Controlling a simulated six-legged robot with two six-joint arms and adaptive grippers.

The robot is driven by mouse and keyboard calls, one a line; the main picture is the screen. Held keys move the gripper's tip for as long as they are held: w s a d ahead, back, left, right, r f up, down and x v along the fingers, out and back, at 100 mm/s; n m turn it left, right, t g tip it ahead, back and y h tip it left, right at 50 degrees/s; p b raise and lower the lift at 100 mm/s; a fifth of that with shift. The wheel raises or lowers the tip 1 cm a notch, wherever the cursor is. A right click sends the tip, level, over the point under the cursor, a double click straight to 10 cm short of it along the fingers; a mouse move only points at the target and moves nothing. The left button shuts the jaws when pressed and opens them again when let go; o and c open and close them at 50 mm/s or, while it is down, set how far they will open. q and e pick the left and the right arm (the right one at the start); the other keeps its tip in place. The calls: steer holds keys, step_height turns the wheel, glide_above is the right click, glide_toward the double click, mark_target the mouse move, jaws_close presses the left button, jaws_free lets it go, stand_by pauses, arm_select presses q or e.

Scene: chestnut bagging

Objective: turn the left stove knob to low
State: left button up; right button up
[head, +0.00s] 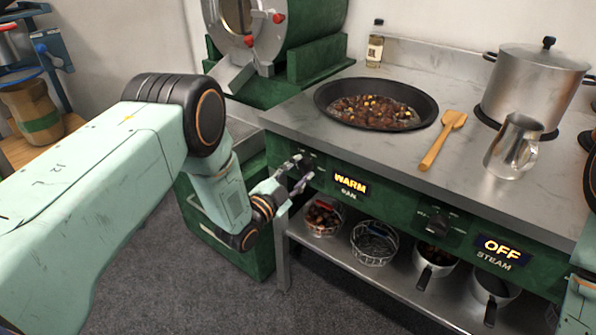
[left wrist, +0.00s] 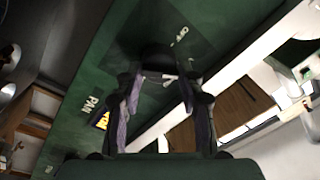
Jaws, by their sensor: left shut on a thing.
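The left stove knob (head: 305,163) is black and sits on the green front panel, left of a lit display (head: 350,184) reading WARM above the word PAN. My left gripper (head: 293,181) is at this knob, its fingers shut on it and partly hiding it. In the left wrist view the dark knob (left wrist: 158,57) lies between the fingertips of my left gripper (left wrist: 158,84), with an OFF mark on the panel beside it. The knob's pointer direction is hard to make out. My right gripper is not in view.
A dark pan (head: 328,88) of chestnuts sits on the stove top (head: 300,118), with a wooden spoon (head: 441,140), a metal jug (head: 513,147) and a lidded pot (head: 534,90) to its right. The right knob (head: 436,222) has an OFF STEAM display. Baskets (head: 374,243) stand on the shelf below.

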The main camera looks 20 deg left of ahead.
arm_select(q)
steer(key=shift+d+f, duration=0.1)
steer(key=o, duration=1.1)
steer(key=shift+o, duration=0.2)
steer(key=v, duration=1.2)
